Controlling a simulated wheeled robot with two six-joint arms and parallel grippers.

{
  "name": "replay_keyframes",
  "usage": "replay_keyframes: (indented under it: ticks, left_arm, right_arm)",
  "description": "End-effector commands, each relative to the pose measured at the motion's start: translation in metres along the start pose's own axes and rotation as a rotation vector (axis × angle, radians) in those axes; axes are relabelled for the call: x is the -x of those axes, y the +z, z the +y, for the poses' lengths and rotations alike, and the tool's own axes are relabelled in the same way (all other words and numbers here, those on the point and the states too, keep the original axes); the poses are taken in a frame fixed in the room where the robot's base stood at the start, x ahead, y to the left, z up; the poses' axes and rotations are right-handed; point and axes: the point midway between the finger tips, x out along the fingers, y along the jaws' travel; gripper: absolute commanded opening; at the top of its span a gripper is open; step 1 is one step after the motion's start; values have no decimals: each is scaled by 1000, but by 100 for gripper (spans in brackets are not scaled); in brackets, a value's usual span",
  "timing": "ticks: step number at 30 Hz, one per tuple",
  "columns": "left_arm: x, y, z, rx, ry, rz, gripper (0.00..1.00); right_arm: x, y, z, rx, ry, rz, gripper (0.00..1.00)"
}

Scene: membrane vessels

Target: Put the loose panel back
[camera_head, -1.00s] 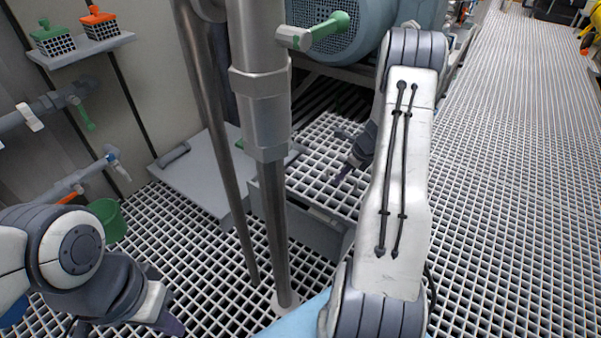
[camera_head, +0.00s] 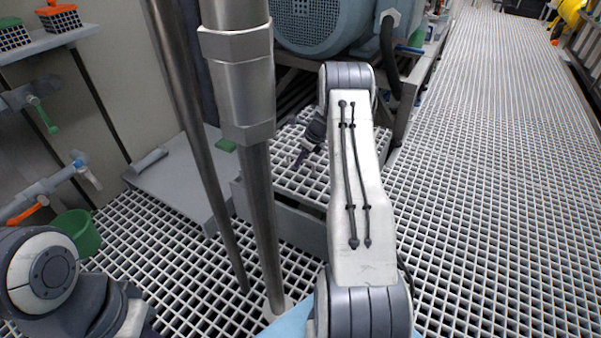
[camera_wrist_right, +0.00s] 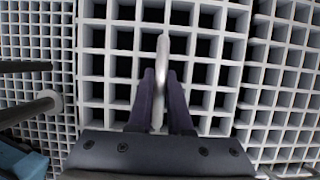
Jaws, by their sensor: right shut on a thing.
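The loose panel is a square piece of pale grating (camera_head: 308,183) in the middle of the head view, beside my right forearm. It also fills the middle of the right wrist view (camera_wrist_right: 96,60), larger than the floor grating at left. My right gripper (camera_head: 301,159) points down at the panel. In the right wrist view its two dark purple fingers (camera_wrist_right: 160,98) are shut on a pale upright grip (camera_wrist_right: 162,52) at the panel's middle. My right arm hides the panel's right side. Whether it touches what lies below cannot be told. My left gripper's fingers are out of frame.
A steel post (camera_head: 258,190) and a slanted pipe (camera_head: 203,160) stand left of the panel. A grey slab (camera_head: 170,180) lies behind them. A blue motor housing (camera_head: 330,25) is beyond. A green bucket (camera_head: 78,232) is at left. The grating walkway (camera_head: 490,170) at right is clear.

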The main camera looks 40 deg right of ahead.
Motion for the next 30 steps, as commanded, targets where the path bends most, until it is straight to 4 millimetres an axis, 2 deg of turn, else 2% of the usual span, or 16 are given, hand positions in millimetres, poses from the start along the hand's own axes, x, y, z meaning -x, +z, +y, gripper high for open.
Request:
replay_keyframes:
  ticks: [10,27,28,30]
  left_arm:
    - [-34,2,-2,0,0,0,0]
    - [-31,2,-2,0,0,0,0]
    - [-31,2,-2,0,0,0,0]
    - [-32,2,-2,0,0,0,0]
  right_arm:
    - [-35,-14,-1,0,-4,-3,0]
    - [-40,-16,-1,-1,-3,-3,0]
    - [-42,-18,0,-1,0,-1,21]
    - [-42,-18,0,-1,0,-1,47]
